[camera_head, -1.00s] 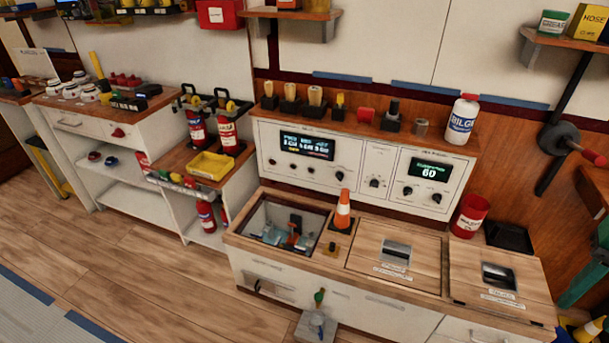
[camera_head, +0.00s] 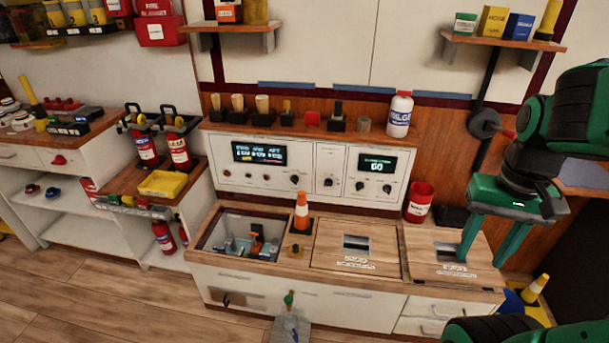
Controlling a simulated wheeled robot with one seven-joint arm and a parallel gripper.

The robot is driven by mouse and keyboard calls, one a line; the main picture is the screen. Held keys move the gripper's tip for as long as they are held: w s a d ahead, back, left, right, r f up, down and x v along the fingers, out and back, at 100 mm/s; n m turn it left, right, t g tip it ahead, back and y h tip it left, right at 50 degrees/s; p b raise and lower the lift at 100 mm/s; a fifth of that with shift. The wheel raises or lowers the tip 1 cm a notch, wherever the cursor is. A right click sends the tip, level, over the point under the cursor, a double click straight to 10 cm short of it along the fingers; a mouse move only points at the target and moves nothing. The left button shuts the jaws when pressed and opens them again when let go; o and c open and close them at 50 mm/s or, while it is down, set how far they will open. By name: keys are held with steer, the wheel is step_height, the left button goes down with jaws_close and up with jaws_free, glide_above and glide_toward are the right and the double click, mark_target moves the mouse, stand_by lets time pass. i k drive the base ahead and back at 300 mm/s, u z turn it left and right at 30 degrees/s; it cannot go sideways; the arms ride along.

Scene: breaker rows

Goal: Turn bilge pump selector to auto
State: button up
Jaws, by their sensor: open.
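A white control panel (camera_head: 300,182) stands at the back of the counter, with a left display (camera_head: 259,152) and a right display (camera_head: 377,163) reading 60. Several dark knobs sit below and between the displays, including a middle knob (camera_head: 328,182) and a right knob (camera_head: 387,188). The labels are too small to read, so I cannot tell which knob is the bilge pump selector or where it points. My green gripper (camera_head: 490,248) hangs at the right, open and empty, fingers pointing down, in front of the right hatch in this view and well right of the knobs.
An orange cone (camera_head: 301,212) stands on the counter in front of the panel. A red bucket (camera_head: 419,203) is right of the panel. A white bottle (camera_head: 399,114) and several handled tools stand on the ledge above. An open sink bay (camera_head: 222,240) is at left.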

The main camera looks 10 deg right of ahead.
mark_target(294, 179)
steer(key=k, duration=0.55)
steer(key=u, duration=0.25)
steer(key=i, duration=1.6)
steer(key=z, duration=0.25)
